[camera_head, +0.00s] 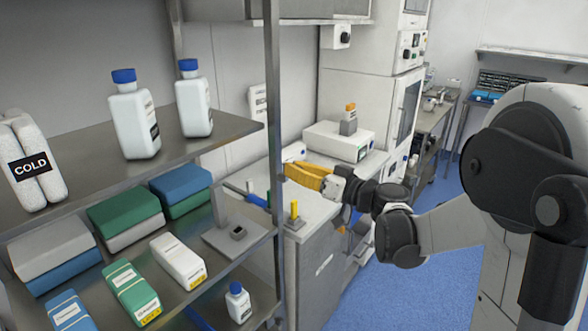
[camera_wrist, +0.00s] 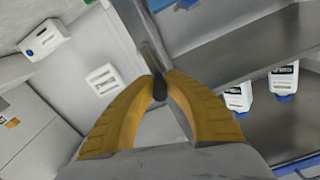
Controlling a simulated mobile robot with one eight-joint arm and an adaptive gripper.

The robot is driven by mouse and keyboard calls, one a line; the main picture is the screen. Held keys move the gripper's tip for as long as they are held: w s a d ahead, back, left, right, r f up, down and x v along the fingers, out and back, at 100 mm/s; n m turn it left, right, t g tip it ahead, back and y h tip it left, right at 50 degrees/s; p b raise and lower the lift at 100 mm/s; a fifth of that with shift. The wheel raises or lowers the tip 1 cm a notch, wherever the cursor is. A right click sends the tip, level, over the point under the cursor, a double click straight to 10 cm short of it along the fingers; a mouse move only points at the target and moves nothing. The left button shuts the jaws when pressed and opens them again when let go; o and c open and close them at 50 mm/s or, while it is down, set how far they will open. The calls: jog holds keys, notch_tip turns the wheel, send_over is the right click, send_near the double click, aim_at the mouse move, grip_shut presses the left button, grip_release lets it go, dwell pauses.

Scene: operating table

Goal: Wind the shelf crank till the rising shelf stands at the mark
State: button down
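My gripper (camera_head: 304,177) has yellow fingers and is beside the front upright of the shelf rack (camera_head: 274,130). In the wrist view its fingertips (camera_wrist: 159,82) close together around a small dark knob (camera_wrist: 159,92), which looks like the shelf crank's handle. The rest of the crank is mostly hidden by the fingers. The rack's upper shelf (camera_head: 85,165) carries white bottles and a COLD pack. Its lower shelf (camera_head: 205,285) holds folded cloths and boxes. I cannot tell which shelf rises, and no mark is clear.
White blue-capped bottles (camera_head: 133,115) stand near the upper shelf's edge. A grey plate with a dark block (camera_head: 238,233) is on the lower shelf. Behind the gripper is a counter with a white device (camera_head: 338,140). Blue floor (camera_head: 400,290) is clear at the lower right.

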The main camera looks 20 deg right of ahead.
jog(key=shift+w+d+m, duration=0.1)
jog(key=shift+d+m, duration=0.1)
jog(key=shift+m, duration=0.4)
jog(key=shift+w+d+f+m+b, duration=0.25)
jog(key=shift+w+d+f+m, duration=0.25)
jog(key=shift+m, duration=1.85)
jog(key=shift+w+d+f+m+b, duration=0.25)
jog(key=shift+d+f+m, duration=0.35)
jog(key=shift+m, duration=1.7)
jog(key=shift+w+d+f+m+b, duration=0.2)
jog(key=shift+w+d+f+m, duration=0.3)
jog(key=shift+m, duration=1.85)
jog(key=shift+s, duration=0.1)
jog(key=c, duration=1.4)
grip_release()
jog(key=v, duration=1.2)
